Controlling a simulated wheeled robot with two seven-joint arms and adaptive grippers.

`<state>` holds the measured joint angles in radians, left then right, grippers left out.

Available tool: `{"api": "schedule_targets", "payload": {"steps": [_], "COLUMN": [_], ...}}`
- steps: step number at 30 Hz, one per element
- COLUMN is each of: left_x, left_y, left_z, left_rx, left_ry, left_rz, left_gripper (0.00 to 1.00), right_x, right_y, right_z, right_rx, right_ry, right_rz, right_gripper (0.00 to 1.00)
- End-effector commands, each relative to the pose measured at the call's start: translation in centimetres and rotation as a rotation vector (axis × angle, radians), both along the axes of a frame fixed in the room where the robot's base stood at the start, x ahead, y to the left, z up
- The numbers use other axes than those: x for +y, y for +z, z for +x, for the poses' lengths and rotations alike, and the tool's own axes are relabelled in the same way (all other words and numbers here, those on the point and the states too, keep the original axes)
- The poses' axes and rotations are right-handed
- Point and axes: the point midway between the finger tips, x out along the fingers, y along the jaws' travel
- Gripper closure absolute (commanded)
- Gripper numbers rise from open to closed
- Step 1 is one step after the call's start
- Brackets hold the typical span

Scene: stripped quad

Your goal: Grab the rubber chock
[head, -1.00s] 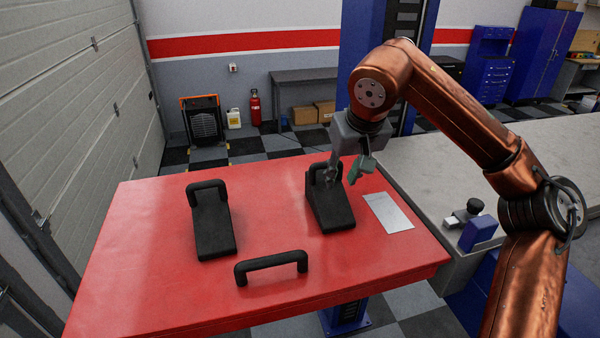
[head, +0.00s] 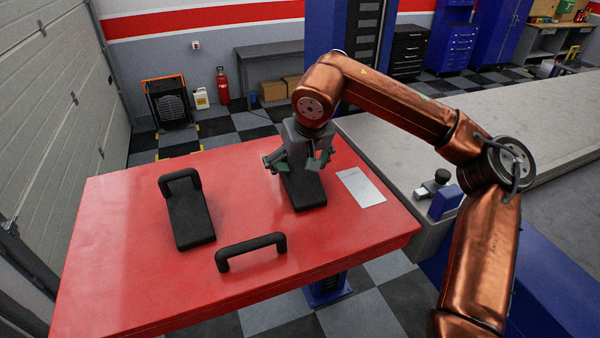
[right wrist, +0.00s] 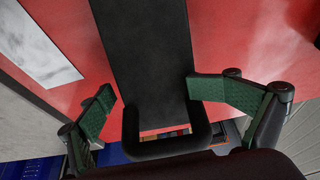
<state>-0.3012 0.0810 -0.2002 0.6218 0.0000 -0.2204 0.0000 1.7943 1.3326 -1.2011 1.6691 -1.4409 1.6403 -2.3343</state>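Two black rubber chocks with loop handles stand on the red table (head: 110,250). The left chock (head: 190,218) stands free. My right gripper (head: 296,164) is directly over the far, handle end of the right chock (head: 305,192) and hides its handle in the head view. In the right wrist view, the green finger pads (right wrist: 155,104) are spread wide, one on each side of that chock's handle (right wrist: 165,146), with gaps and no grip visible. The chock's dark body (right wrist: 145,55) lies on the table. My left gripper is out of view.
A black bar handle (head: 250,252) sits near the table's front edge. A pale sheet (head: 361,187) lies right of the right chock. A grey bench or lift surface (head: 430,140) with a blue block (head: 445,202) borders the table's right side.

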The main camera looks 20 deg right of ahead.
Motion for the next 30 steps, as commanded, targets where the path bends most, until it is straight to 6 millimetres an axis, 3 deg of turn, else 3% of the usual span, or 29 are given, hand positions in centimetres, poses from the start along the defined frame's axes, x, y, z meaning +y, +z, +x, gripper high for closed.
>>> {"api": "schedule_targets", "payload": {"steps": [5, 30], "left_x": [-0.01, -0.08], "left_y": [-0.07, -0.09], "left_z": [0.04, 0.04], "left_rx": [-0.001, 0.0], "left_ry": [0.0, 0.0], "left_rz": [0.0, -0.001], "left_gripper": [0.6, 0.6], "right_x": [-0.25, 0.12], "right_y": [-0.24, -0.26], "right_z": [-0.03, -0.05], "right_rx": [0.005, 0.006], "right_ry": [-0.005, 0.003], "right_rz": [-0.003, -0.001], "right_gripper": [0.18, 0.75]}}
